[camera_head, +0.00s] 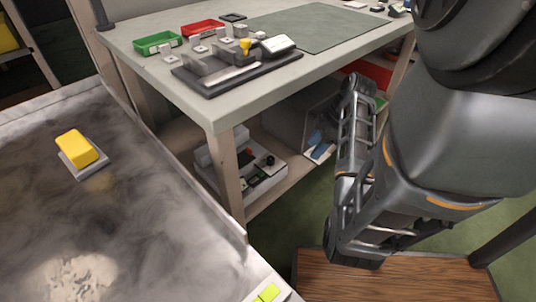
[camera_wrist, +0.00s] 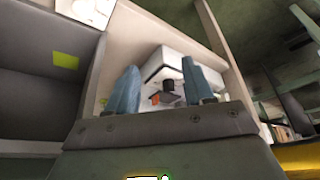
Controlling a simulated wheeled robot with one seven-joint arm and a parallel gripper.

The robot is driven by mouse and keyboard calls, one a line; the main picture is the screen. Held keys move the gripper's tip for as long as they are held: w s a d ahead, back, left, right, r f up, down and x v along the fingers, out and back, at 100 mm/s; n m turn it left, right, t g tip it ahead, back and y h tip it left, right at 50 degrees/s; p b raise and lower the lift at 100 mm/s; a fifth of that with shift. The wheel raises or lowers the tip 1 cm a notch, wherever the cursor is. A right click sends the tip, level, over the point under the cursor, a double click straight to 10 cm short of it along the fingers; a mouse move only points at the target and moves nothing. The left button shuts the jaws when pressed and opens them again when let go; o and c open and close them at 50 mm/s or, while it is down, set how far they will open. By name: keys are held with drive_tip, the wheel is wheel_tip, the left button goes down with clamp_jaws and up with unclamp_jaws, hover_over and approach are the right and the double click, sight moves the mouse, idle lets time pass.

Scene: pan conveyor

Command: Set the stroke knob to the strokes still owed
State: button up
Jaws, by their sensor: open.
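A pale box with controls (camera_head: 212,150) stands on the lower shelf under the workbench. In the wrist view the box (camera_wrist: 178,57) appears ahead, with a black knob (camera_wrist: 168,86) and an orange button (camera_wrist: 155,99). The knob's setting is too small to read. My gripper (camera_wrist: 159,66) is open and empty. Its two blue fingers stand apart, framing the box's control area in the picture, with no visible contact. In the head view my arm is right of the shelf.
The workbench top (camera_head: 225,92) overhangs the shelf, and a wooden leg (camera_head: 227,172) stands before the box. A yellow block (camera_head: 76,146) on a grey base lies on the smoky grey surface (camera_head: 115,215) at left.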

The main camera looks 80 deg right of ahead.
drive_tip(key=b, duration=0.2)
hover_over(271, 158)
drive_tip(key=s, duration=0.2)
drive_tip(key=shift+s+d+f, duration=0.1)
drive_tip(key=shift+s+d, duration=0.1)
drive_tip(key=shift+d, duration=0.05)
drive_tip(key=b+x, duration=0.1)
drive_tip(key=x, duration=0.2)
drive_tip(key=shift+w+f, duration=0.1)
drive_tip(key=shift+f, duration=0.25)
drive_tip(key=shift+w+a+f, duration=0.1)
drive_tip(key=shift+w+f, duration=0.15)
drive_tip(key=shift+f, duration=0.25)
drive_tip(key=shift+c, duration=0.2)
clamp_jaws()
drive_tip(key=shift+r, duration=0.1)
